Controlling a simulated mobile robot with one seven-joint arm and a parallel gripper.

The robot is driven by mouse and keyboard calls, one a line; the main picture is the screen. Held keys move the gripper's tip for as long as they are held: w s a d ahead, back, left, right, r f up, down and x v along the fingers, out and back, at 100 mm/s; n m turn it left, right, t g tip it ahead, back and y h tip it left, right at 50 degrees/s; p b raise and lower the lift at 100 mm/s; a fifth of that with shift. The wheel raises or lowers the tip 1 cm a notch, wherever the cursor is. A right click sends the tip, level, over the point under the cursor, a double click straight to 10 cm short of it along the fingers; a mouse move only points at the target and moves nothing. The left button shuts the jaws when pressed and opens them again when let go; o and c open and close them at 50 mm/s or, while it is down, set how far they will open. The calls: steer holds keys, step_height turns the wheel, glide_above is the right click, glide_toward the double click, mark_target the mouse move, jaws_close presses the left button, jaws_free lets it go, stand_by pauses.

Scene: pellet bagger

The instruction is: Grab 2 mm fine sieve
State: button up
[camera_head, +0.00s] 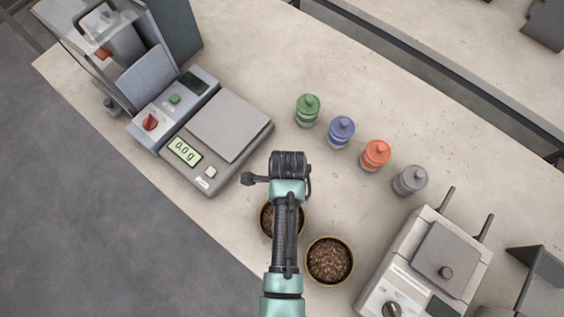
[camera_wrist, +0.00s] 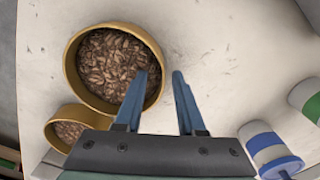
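No label marks a 2 mm fine sieve. Two round brass-rimmed vessels hold brown pellets, and I cannot tell whether either is a sieve. In the head view one vessel (camera_head: 263,226) is partly hidden behind my arm, and the other vessel (camera_head: 330,285) stands to its lower right. The wrist view shows a large-looking vessel (camera_wrist: 72,66) at upper left and a smaller-looking vessel (camera_wrist: 50,128) at lower left. The left finger overlaps the larger-looking vessel's right rim in the picture; contact cannot be told.
A scale (camera_head: 213,137) reading 0.0 g stands at left beside a machine with a red knob (camera_head: 150,122). Green (camera_head: 308,110), blue (camera_head: 340,132), orange (camera_head: 375,154) and grey (camera_head: 410,180) lidded jars stand in a row. A device with a knob (camera_head: 391,310) is at lower right.

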steer(key=shift+f, duration=0.15)
jaws_close()
stand_by(1.4)
